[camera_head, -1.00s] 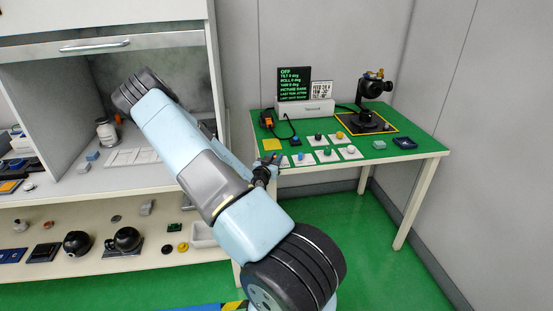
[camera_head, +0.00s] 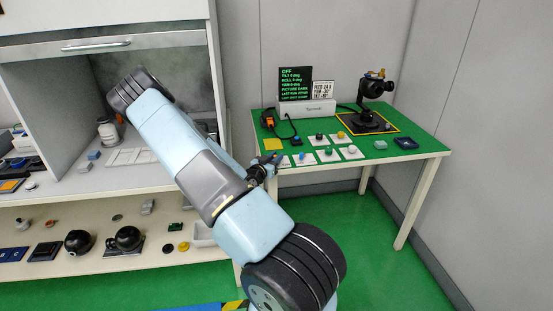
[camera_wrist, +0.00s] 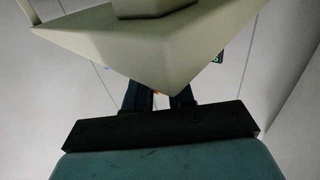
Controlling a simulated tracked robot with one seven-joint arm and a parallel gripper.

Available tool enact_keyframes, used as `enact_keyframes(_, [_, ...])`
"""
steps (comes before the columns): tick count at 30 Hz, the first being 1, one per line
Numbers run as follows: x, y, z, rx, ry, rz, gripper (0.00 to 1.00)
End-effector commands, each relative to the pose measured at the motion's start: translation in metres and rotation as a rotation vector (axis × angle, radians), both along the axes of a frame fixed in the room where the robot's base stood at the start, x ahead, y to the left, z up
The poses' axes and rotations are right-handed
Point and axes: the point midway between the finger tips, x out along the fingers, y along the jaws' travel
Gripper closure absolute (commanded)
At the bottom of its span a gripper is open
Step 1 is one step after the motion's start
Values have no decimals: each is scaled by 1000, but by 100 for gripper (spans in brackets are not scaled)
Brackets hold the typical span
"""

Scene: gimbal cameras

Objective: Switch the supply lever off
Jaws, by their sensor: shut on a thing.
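My gripper (camera_head: 271,160) is at the front left edge of the green table in the head view, partly hidden by my arm. A black and orange device (camera_head: 267,119) with a cable stands at the table's back left, apart from my gripper. It may be the supply lever, but it is too small to tell. The black display (camera_head: 295,82) behind reads OFF at the top.
The green table (camera_head: 410,143) bears several white tiles with coloured knobs, such as the white knob tile (camera_head: 350,153). A gimbal camera (camera_head: 374,85) stands at the back right. A cabinet with an open front (camera_head: 75,44) is at the left. The floor right of my arm is clear.

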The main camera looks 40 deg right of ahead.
Motion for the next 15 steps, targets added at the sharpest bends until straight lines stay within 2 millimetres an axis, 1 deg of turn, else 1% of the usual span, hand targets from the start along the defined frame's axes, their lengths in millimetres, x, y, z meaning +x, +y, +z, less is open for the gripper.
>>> enact_keyframes(1, [0, -1, 1, -1, -1, 0, 100])
enact_keyframes(2, [0, -1, 1, -1, -1, 0, 74])
enact_keyframes(6, [0, -1, 0, -1, 0, 0, 60])
enact_keyframes(7, [0, 0, 0, -1, 0, 0, 59])
enact_keyframes(15, [0, 1, 0, 0, 0, 1, 59])
